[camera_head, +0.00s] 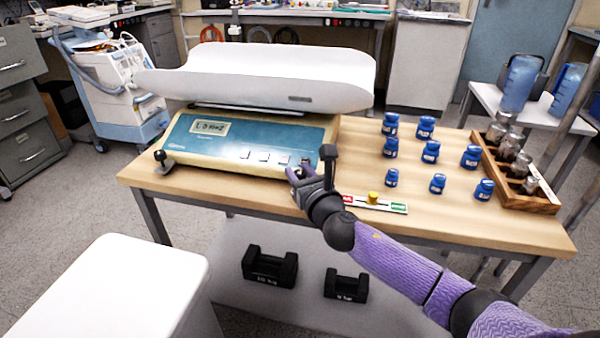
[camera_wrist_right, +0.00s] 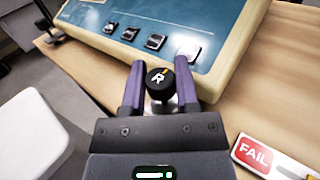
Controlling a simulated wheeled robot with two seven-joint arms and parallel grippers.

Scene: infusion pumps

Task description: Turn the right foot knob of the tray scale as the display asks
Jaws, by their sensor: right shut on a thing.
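The tray scale (camera_head: 240,142) stands on the wooden table with a wide white tray (camera_head: 270,78) on top. Its small display (camera_head: 210,127) is lit with dark characters that I cannot read for sure. The right foot knob (camera_wrist_right: 158,78) is black with a white "R" and a yellow mark. My right gripper (camera_wrist_right: 159,85) is shut on this knob, one finger on each side; it also shows at the scale's front right corner in the head view (camera_head: 300,172). The left foot knob (camera_head: 160,157) stands free at the front left corner. My left gripper is not in view.
A slider strip (camera_head: 376,204) with red and green ends and a yellow piece lies right of my right gripper; its red end reads "FAIL" (camera_wrist_right: 254,154). Several blue bottles (camera_head: 430,151) and a wooden rack (camera_head: 515,190) of metal weights stand further right. Black weights (camera_head: 270,266) sit below.

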